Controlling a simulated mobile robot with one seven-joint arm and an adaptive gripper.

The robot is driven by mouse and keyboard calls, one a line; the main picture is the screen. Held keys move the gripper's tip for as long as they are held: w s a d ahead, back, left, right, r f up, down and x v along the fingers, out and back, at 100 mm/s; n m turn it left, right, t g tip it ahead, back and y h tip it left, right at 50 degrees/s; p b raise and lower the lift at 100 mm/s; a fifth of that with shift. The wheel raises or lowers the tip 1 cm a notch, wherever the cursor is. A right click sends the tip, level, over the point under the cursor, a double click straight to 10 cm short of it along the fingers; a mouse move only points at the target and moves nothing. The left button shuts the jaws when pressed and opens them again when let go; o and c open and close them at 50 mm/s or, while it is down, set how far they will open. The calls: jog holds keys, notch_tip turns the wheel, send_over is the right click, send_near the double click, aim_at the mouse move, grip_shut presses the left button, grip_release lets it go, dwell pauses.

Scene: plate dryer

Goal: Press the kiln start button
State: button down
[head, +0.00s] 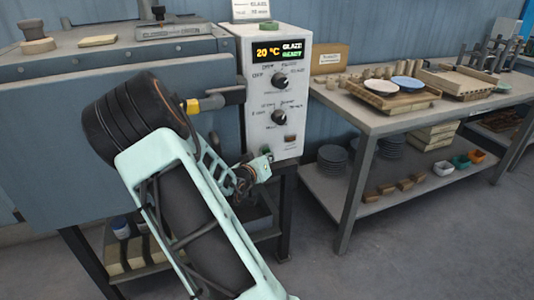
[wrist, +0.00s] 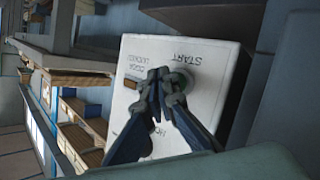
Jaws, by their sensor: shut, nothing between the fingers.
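The white kiln control box (head: 287,100) stands at the right of the kiln (head: 140,75), and its display (head: 279,50) reads 20 °C, GLAZE, READY. In the head view my gripper (head: 258,168) is low in front of the box and hides the button area.
Two dark knobs (head: 279,117) and a brown lamp (head: 290,138) sit on the panel; the lamp, labelled door locked, also shows in the wrist view (wrist: 131,84). A worktable (head: 385,124) with trays and plates stands to the right. The floor (head: 430,245) before it is clear.

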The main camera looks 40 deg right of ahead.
jog(key=shift+w+d, duration=0.15)
jog(key=shift+w, duration=0.35)
dwell(0.5)
jog(key=shift+s, duration=0.15)
jog(key=shift+s+a, duration=0.25)
jog(key=shift+s, duration=0.5)
jog(key=shift+s, duration=0.15)
jog(key=shift+s+a, duration=0.2)
jog(key=shift+s, duration=0.55)
jog(key=shift+s+a, duration=0.2)
jog(key=shift+s, duration=0.6)
jog(key=shift+s+a, duration=0.2)
jog(key=shift+s, duration=0.55)
